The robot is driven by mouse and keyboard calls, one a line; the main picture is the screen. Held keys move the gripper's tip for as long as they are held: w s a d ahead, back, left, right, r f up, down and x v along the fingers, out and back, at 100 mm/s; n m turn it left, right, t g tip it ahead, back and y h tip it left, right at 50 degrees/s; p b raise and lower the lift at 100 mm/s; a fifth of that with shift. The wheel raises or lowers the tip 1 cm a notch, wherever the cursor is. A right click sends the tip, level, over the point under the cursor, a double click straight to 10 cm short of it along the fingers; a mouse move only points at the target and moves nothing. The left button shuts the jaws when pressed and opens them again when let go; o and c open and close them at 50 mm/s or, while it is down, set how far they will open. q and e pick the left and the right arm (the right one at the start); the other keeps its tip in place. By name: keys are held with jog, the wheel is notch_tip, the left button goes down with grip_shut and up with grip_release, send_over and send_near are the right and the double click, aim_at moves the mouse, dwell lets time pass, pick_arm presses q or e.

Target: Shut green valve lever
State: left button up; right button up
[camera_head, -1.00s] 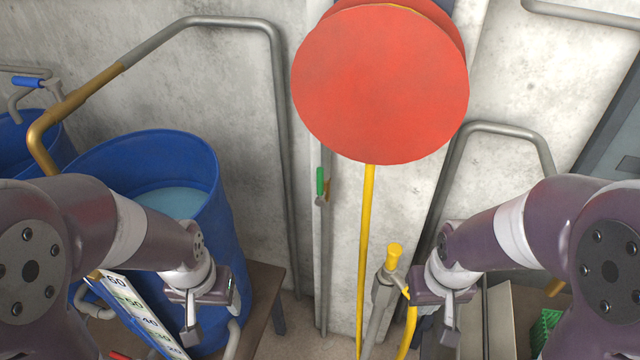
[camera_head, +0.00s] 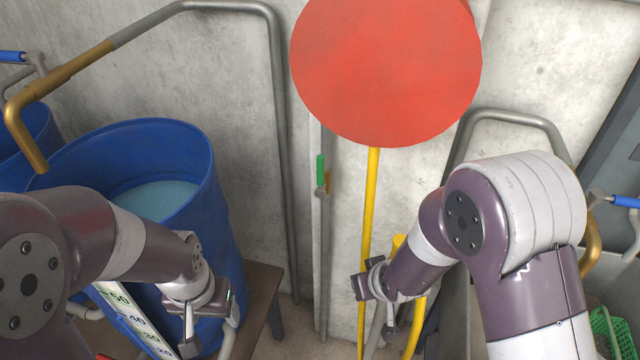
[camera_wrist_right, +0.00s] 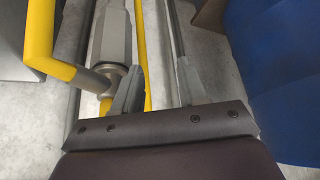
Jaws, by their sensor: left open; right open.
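The green valve lever (camera_head: 320,168) is small and upright on a thin grey pipe against the wall, left of the yellow pole. A brass-coloured valve part (camera_head: 327,182) shows beside it. My right gripper (camera_head: 362,285) is below and right of the lever, apart from it. In the right wrist view its two fingers (camera_wrist_right: 160,88) are spread with nothing held between them; the green lever does not show there. My left gripper (camera_head: 208,322) is open and empty in front of the blue barrel, well left of and below the lever.
A large red disc (camera_head: 385,70) on a yellow pole (camera_head: 367,220) stands just right of the lever. A blue barrel (camera_head: 215,215) with liquid is at left, beside a brown bench (camera_head: 262,290). Grey pipes (camera_head: 278,130) run along the wall. A green crate (camera_head: 605,325) is at lower right.

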jog(key=w+a+t+y, duration=0.1)
jog(key=w+a+t, duration=0.2)
jog(key=w, duration=0.2)
jog(key=t+y, duration=0.3)
jog(key=t, duration=0.5)
send_near(321, 169)
jog(key=shift+n, duration=0.4)
jog(key=p+x, duration=0.2)
jog(key=x, duration=0.8)
jog(key=shift+w+p, duration=0.1)
jog(key=shift+p, duration=0.3)
pick_arm(q)
jog(key=shift+r, duration=0.9)
pick_arm(e)
jog(key=shift+w+a+f, duration=0.1)
jog(key=shift+w+f, duration=0.05)
jog(key=shift+w, duration=0.25)
jog(key=shift+c, duration=0.3)
